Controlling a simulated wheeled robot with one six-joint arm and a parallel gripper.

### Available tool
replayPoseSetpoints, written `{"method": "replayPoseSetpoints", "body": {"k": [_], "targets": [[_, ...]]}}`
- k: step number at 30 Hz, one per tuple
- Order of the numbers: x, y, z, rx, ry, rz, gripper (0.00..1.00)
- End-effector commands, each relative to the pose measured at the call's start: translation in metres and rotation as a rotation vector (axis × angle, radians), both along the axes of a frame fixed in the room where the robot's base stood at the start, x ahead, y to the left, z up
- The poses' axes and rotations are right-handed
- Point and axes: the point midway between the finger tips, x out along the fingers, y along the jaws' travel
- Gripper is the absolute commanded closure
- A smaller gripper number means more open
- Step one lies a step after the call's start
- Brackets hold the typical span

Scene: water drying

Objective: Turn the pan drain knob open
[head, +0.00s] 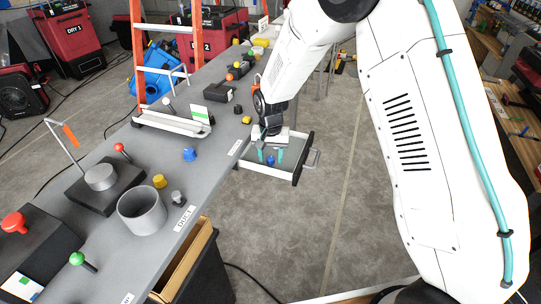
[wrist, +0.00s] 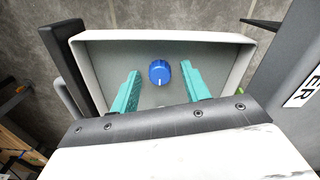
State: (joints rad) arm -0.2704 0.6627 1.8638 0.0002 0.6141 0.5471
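The pan drain knob is a small blue knob with a white pointer line. In the wrist view the blue knob (wrist: 159,73) sits on the grey floor of a shallow pan (wrist: 90,57) with pale walls. The head view also shows the knob (head: 270,160) in the pan (head: 300,160), which sticks out from the bench side. My gripper (wrist: 160,88) has two teal fingers, open and apart, one on each side of the knob. Gaps show between the fingers and the knob. The gripper also shows in the head view (head: 270,153), above the pan.
The grey bench (head: 205,165) runs along the left. On it are a grey cup (head: 142,212), another blue knob (head: 190,155), a yellow knob (head: 160,181), and red and green levers. An orange ladder (head: 138,50) stands behind. The concrete floor right of the pan is clear.

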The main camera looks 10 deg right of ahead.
Motion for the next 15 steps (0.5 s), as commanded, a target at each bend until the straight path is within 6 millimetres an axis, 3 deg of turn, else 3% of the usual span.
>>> {"method": "replayPoseSetpoints", "body": {"k": [5,15], "targets": [[0.000,0.000,0.004,0.000,-0.001,0.000,0.54],[0.001,0.000,0.057,0.001,-0.003,0.000,0.54]]}}
